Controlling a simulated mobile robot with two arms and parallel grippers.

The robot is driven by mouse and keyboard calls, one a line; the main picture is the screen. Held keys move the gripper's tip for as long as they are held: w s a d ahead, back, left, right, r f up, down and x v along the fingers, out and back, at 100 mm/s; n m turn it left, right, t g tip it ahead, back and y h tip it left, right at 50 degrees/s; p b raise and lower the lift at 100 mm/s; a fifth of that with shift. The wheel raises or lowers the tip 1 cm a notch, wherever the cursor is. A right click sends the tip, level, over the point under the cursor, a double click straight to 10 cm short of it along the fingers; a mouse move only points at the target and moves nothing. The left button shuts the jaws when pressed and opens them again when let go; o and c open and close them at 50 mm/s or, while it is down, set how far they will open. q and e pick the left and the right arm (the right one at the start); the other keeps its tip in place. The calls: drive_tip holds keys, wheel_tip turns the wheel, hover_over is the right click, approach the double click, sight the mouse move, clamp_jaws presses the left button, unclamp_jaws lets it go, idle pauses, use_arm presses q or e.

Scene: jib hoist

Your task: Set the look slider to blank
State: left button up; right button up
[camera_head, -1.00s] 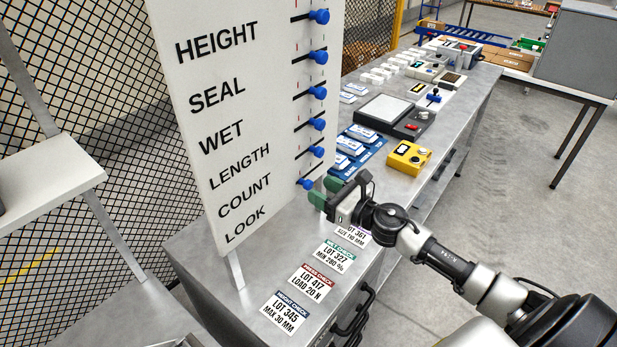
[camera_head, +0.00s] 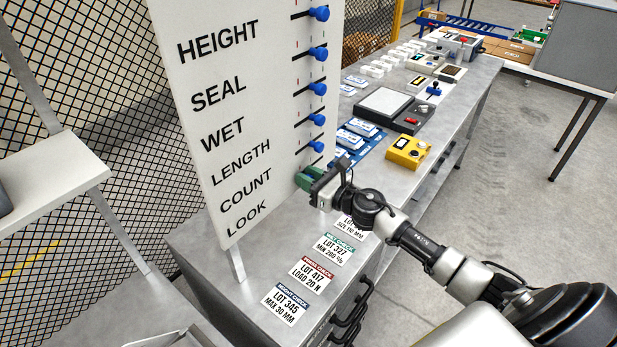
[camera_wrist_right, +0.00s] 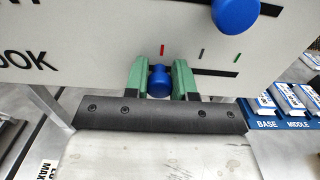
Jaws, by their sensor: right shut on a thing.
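A white upright board (camera_head: 262,110) carries several labelled rows, each with a black slot and a blue knob. LOOK is the lowest label. In the right wrist view the blue LOOK knob (camera_wrist_right: 158,82) sits between the two green fingers of my right gripper (camera_wrist_right: 159,78), which is shut on it. The knob is under the red mark (camera_wrist_right: 163,50), at the left of its slot (camera_wrist_right: 215,73). A grey mark (camera_wrist_right: 199,54) and a green mark (camera_wrist_right: 236,57) lie to its right. In the head view my right gripper (camera_head: 308,180) hides this knob. My left gripper is not in view.
The COUNT knob (camera_wrist_right: 234,15) is above and to the right of my fingers. Lot cards (camera_head: 310,271) lie on the steel bench below the board. A yellow box (camera_head: 408,151) and blue tray (camera_head: 365,152) stand beyond.

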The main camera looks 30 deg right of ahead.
drive_tip(key=shift+w+d+f+b, duration=0.1)
drive_tip(key=shift+w+d+b, duration=0.25)
drive_tip(key=shift+d+b, duration=0.45)
drive_tip(key=shift+w+d+f+b, duration=0.1)
drive_tip(key=shift+w+d+b, duration=0.25)
drive_tip(key=shift+d+b, duration=0.45)
clamp_jaws()
drive_tip(key=shift+d+r, duration=0.15)
drive_tip(key=shift+d, duration=0.1)
drive_tip(key=o, duration=0.9)
unclamp_jaws()
drive_tip(key=shift+o, duration=0.2)
drive_tip(key=b+v, duration=0.3)
drive_tip(key=v, duration=0.7)
drive_tip(key=shift+s+d+b, duration=0.15)
drive_tip(key=shift+s+b, duration=0.15)
